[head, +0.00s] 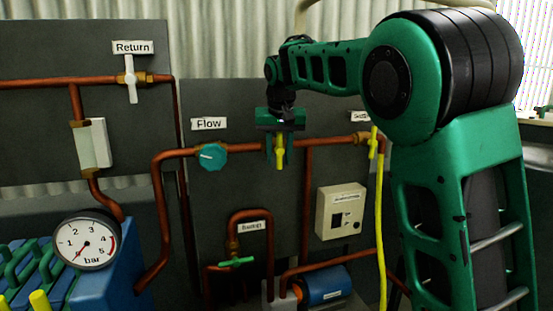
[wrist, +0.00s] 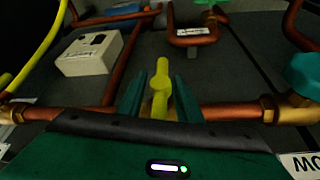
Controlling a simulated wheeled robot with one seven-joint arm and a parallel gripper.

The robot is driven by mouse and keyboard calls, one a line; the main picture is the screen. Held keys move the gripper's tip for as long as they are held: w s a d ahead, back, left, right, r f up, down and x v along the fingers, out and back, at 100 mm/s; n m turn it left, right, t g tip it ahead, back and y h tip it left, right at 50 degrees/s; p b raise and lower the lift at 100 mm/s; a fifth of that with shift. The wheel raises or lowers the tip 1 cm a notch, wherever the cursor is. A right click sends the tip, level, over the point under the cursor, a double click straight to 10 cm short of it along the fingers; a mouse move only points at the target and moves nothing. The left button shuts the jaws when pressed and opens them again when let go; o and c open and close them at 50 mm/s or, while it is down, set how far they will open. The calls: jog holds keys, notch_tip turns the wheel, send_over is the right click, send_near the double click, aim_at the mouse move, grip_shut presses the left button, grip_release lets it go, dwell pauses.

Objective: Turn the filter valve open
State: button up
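A yellow valve handle (head: 280,155) sits on the horizontal copper pipe (head: 328,142) right of the Flow knob and points down, across the pipe. Its label is not visible, so I cannot read whether it is the filter valve; my gripper covers the wall above it. My gripper (head: 278,150) is at this handle, with one finger on each side. In the wrist view the yellow handle (wrist: 160,90) stands between the two green fingers (wrist: 160,98), with narrow gaps showing on both sides.
A teal Flow knob (head: 211,156) is left of my gripper. Another yellow handle (head: 373,143) is at the right, near my arm. A white Return valve (head: 131,79), a green-handled valve (head: 236,262), a beige switch box (head: 341,212) and a pressure gauge (head: 86,241) surround the pipes.

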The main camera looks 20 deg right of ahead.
jog(key=shift+f, duration=0.1)
grip_shut()
